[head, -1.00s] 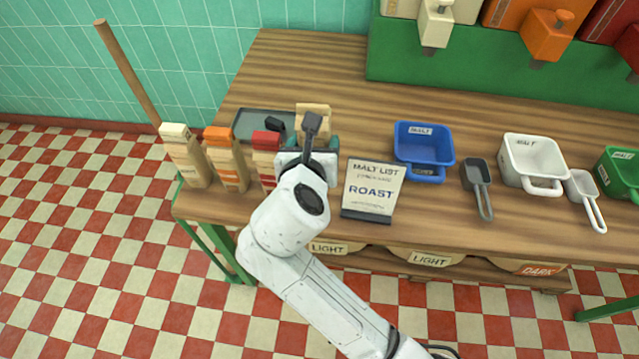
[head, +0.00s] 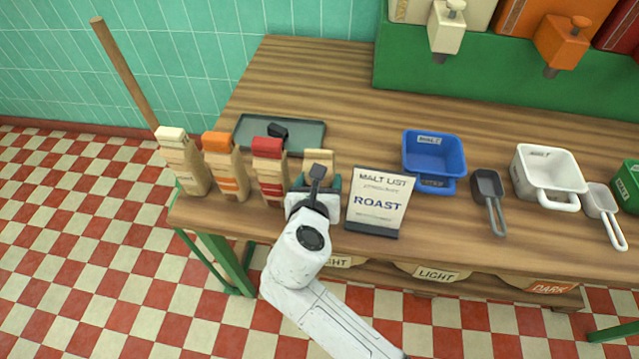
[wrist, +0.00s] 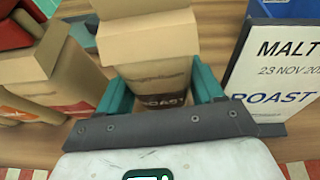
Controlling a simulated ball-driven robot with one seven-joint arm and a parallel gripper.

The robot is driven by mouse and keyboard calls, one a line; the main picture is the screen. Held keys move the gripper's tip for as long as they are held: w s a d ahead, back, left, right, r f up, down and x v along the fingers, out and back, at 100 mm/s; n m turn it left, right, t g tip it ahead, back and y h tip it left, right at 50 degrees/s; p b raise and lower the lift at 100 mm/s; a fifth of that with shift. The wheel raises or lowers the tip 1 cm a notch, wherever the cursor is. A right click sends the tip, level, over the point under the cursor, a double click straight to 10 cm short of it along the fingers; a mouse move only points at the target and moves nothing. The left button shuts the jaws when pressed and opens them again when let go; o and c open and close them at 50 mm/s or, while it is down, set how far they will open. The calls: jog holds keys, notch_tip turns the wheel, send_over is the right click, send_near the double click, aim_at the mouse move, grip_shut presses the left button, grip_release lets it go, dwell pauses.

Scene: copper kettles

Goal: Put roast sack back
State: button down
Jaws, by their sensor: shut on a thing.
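The roast sack (wrist: 150,75) is a tan paper sack with a dark ROAST label, upright between the teal fingers of my gripper (wrist: 165,95) in the wrist view. My gripper is shut on it. In the head view my gripper (head: 318,185) is at the front of the table, between the red-topped sack (head: 268,165) and the malt list card (head: 380,200). Only the top of the roast sack (head: 319,158) shows there; my wrist hides the rest. I cannot tell whether its base touches the table.
An orange-topped sack (head: 224,165) and a cream-topped sack (head: 180,160) stand in line to the left. A grey tray (head: 305,136) with a dark object lies behind. A blue malt bin (head: 434,152), a grey scoop (head: 490,200) and a white bin (head: 548,172) are to the right.

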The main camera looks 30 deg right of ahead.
jog(key=shift+f, duration=0.15)
jog(key=shift+c, duration=0.7)
grip_release()
jog(key=shift+s, duration=0.1)
jog(key=v, duration=1.2)
jog(key=shift+p, duration=0.45)
